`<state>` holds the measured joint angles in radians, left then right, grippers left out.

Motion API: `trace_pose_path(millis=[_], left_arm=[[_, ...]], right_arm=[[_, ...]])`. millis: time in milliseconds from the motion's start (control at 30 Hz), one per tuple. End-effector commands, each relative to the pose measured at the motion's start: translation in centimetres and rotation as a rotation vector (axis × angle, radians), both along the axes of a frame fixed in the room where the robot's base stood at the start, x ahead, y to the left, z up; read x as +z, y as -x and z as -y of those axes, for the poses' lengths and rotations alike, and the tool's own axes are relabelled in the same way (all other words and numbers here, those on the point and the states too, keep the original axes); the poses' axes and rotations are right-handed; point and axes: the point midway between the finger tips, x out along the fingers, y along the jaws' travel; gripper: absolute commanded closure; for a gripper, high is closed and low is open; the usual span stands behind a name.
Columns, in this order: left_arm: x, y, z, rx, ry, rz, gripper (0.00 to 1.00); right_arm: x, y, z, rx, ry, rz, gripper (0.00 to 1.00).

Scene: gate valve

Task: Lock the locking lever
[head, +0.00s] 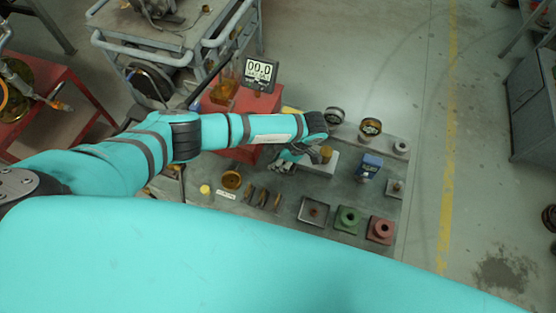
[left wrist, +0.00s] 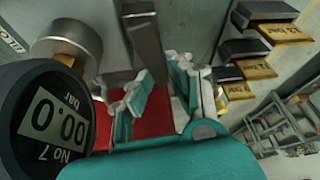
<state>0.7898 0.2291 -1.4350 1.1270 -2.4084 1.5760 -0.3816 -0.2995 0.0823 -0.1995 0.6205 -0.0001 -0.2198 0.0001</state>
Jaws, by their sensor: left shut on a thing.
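My left gripper (head: 287,160) is at the end of my teal arm, over the grey work table in the head view. In the left wrist view its two teal and grey fingers (left wrist: 160,95) are on either side of the lower end of a flat grey metal bar, which looks like the locking lever (left wrist: 145,38). The gripper is shut on it. The lever's pivot and exact position are hidden. In the head view the wrist and fingers cover the lever. My right gripper is in neither view.
A round digital gauge (left wrist: 48,120) reading 00.0 bar is close beside the fingers. Several dark blocks with yellow tags (left wrist: 272,35) are on the other side. The table also holds a green block (head: 347,219), a red block (head: 381,230) and a blue device (head: 370,166).

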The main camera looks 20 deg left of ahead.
Motion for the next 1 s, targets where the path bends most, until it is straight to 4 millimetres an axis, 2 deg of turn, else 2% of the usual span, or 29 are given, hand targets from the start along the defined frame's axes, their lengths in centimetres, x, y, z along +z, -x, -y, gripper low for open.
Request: trace_pose_path(millis=[133,367,400,567,867,1000], left_arm=[[-0.2,-0.6,-0.1,-0.098,0.0,0.005,1.0],[0.1,-0.5,0.0,-0.11,0.001,0.001,1.0],[0.1,-0.5,0.0,-0.11,0.001,0.001,0.81],[0.1,-0.5,0.0,-0.109,0.001,0.0,0.6],[0.2,-0.5,0.0,-0.109,0.001,0.0,0.6],[1.6,-0.6,0.6,-0.111,0.003,0.002,0.6]], right_arm=[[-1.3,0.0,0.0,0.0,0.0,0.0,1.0],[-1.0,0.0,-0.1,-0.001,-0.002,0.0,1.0],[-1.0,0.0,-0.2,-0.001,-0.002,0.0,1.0],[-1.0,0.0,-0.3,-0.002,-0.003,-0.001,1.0],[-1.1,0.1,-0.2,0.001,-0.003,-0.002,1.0],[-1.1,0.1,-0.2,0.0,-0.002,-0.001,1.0]])
